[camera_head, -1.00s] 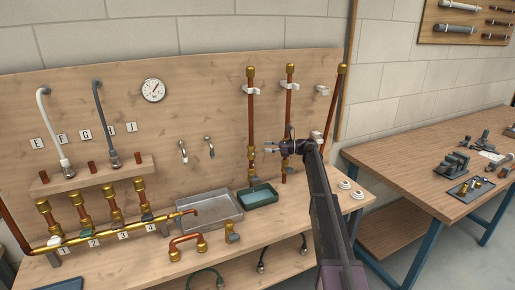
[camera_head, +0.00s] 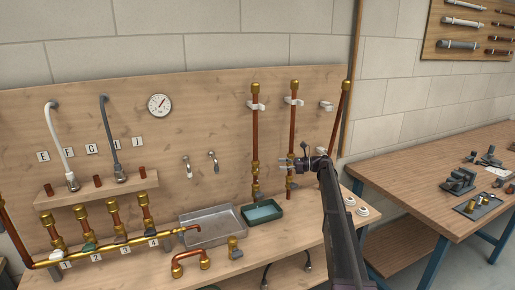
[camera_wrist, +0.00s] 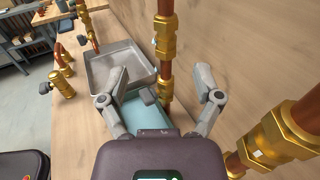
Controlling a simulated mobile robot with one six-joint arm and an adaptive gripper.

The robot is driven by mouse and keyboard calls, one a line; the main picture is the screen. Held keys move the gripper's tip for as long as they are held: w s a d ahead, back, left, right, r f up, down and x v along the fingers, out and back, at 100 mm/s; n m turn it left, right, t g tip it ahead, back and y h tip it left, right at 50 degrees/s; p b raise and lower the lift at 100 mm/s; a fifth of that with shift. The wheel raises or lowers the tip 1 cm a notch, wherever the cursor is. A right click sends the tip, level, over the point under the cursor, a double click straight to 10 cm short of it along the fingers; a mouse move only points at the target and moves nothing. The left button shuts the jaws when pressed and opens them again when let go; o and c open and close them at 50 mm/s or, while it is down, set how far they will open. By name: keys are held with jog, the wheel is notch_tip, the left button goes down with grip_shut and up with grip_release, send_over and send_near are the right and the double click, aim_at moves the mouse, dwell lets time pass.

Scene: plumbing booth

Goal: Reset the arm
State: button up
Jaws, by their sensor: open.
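My gripper (camera_head: 292,163) is open and empty in front of the right part of the wooden board, near the upright copper pipes. In the wrist view its two fingers (camera_wrist: 160,95) are spread wide. An upright copper pipe with brass fittings (camera_wrist: 165,50) shows beyond and between them, with no visible grip on it. My arm reaches up from the lower right in the head view.
A green tray (camera_head: 262,212) and a grey metal tray (camera_head: 212,238) stand on the bench below my gripper. Copper pipes (camera_head: 255,140) are clipped to the board. A brass-fitted manifold (camera_head: 110,250) lies at left. A second table (camera_head: 420,175) stands at right.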

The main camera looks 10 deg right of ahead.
jog(key=s+a+f+n+g+h+p, duration=0.1)
jog(key=s+a+f+n+h, duration=0.2)
jog(key=s, duration=0.4)
jog(key=s+a+f+n+h+p, duration=0.1)
jog(key=s+a+f+n+h, duration=0.15)
jog(key=s, duration=0.45)
jog(key=s+a+f+n+g+h, duration=0.1)
jog(key=s+a+f+n+h, duration=0.2)
jog(key=s, duration=0.5)
jog(key=s+d+f+n+h+p, duration=0.1)
jog(key=s+n+h, duration=0.3)
jog(key=s, duration=0.8)
jog(key=s+d+f+n+h+p, duration=0.2)
jog(key=s+n+h, duration=0.3)
jog(key=s, duration=0.8)
jog(key=shift+s+d+f+n+g, duration=0.15)
jog(key=shift+f+n+g, duration=0.25)
jog(key=shift+f+n, duration=0.5)
jog(key=shift+r, duration=0.15)
